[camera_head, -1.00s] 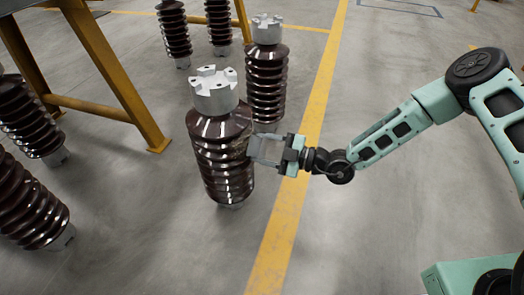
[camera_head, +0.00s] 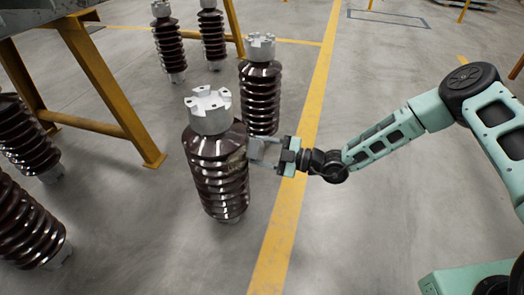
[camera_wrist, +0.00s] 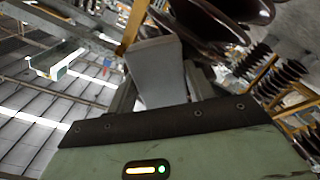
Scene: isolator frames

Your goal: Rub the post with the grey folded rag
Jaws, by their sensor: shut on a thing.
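The post (camera_head: 216,180) is a brown, glossy ribbed column with a pale slotted metal cap, standing upright on the floor. A dull tan patch shows on its right side near the rag. My gripper (camera_head: 268,152) is at the post's upper right side and shut on the grey folded rag (camera_head: 256,151). The rag's far end meets the post's right edge in the head view; firm contact cannot be told. In the wrist view the rag (camera_wrist: 160,75) stands between the fingers, with the post's dark ribs (camera_wrist: 215,22) close to its upper right.
A similar ribbed post (camera_head: 260,95) stands close behind. Others stand at the left and back. A yellow-legged stand (camera_head: 105,90) is at the left. A yellow floor line (camera_head: 285,225) runs right of the post, with clear grey floor beyond.

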